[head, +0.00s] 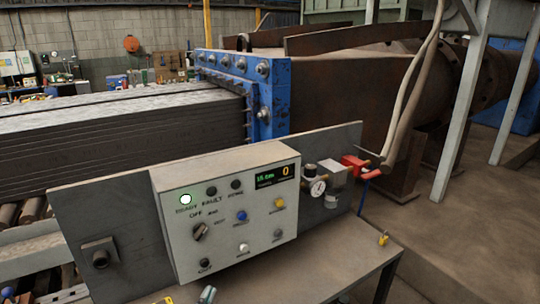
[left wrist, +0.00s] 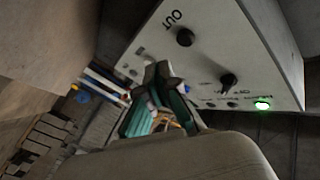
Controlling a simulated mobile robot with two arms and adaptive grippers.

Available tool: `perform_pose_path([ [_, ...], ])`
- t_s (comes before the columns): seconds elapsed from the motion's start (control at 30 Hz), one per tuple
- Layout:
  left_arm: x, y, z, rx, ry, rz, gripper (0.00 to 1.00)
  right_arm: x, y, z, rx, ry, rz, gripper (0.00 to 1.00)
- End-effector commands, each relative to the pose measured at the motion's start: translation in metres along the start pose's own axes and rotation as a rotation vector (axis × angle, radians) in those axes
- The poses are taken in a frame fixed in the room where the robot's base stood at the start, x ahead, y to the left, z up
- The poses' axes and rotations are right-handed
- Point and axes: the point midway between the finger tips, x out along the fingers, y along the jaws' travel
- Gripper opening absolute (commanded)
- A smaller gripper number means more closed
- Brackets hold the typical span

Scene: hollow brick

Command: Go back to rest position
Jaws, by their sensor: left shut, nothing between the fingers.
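My left gripper (head: 207,294) just shows at the bottom edge of the head view, below the grey control box (head: 228,215). In the left wrist view my left gripper (left wrist: 158,88) has its fingers together with nothing between them, apart from the control box (left wrist: 215,50) behind. The rest of my left arm is out of the head view. My right gripper is not in view.
The box is mounted on a dark plate (head: 110,230) above a bench (head: 330,260). A gauge and regulator (head: 318,187) with a red valve (head: 354,163) sit to its right. Floor at right is open.

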Motion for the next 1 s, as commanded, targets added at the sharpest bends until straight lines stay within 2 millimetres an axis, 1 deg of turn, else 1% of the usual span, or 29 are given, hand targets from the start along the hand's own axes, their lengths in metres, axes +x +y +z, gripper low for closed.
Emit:
perform_pose_path([
  [0.1,-0.035,-0.003,0.028,-0.096,-0.226,0.021,0.0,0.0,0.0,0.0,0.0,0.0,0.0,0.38],
  [0.17,-0.058,-0.001,0.042,-0.152,-0.355,0.043,0.0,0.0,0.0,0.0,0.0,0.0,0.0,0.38],
  [0.23,-0.089,0.004,0.054,-0.214,-0.502,0.078,0.0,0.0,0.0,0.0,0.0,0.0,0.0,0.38],
  [0.3,-0.12,0.011,0.062,-0.267,-0.631,0.116,0.0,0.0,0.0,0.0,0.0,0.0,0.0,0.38],
  [0.4,-0.157,0.019,0.066,-0.318,-0.773,0.169,0.0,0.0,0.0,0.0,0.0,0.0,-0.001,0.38],
  [0.6,-0.216,0.031,0.065,-0.38,-0.974,0.257,0.0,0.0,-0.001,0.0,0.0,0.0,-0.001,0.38],
  [0.77,-0.255,0.037,0.058,-0.408,-1.097,0.322,0.0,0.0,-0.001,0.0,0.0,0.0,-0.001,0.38],
  [0.97,-0.303,0.042,0.046,-0.43,-1.236,0.402,0.0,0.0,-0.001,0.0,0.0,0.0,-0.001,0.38],
  [1.0,-0.297,0.049,0.058,-0.428,-1.238,0.4,0.0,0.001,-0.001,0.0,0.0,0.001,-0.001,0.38],
])
